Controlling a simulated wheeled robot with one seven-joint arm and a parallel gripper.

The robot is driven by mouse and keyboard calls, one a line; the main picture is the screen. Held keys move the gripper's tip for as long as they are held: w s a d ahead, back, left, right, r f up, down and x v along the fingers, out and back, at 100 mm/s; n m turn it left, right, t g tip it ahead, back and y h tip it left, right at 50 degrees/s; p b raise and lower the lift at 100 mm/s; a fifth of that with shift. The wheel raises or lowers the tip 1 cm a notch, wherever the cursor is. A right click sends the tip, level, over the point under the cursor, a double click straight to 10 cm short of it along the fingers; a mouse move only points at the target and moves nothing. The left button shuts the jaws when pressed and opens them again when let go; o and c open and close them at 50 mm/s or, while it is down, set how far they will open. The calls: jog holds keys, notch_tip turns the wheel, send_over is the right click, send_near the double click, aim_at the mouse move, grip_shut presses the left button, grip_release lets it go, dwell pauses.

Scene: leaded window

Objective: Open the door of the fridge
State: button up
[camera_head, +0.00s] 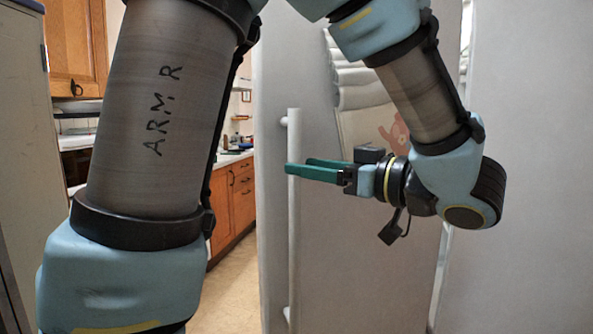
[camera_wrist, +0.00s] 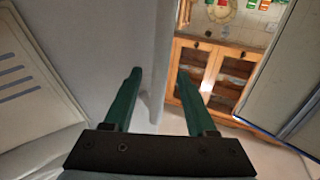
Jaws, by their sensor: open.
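The fridge door (camera_head: 360,270) is a tall, pale grey panel in the middle of the head view. A long white vertical bar handle (camera_head: 293,240) stands along its left side. My gripper (camera_head: 296,165) has two green fingers pointing left, level with the upper part of the handle. Its fingertips overlap the handle there. In the wrist view my gripper (camera_wrist: 160,70) is open, and a pale upright strip (camera_wrist: 160,55), seemingly the handle, shows between the fingers. Contact with either finger cannot be told.
Wooden kitchen cabinets (camera_head: 232,205) and a counter stand at the back left, with clear floor (camera_head: 230,295) before them. They also show in the wrist view (camera_wrist: 195,62). A second pale vertical bar (camera_head: 440,275) is right of the door. A grey panel (camera_head: 530,250) fills the right.

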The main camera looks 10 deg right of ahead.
jog(key=v, duration=0.7)
jog(key=shift+s+d, duration=0.1)
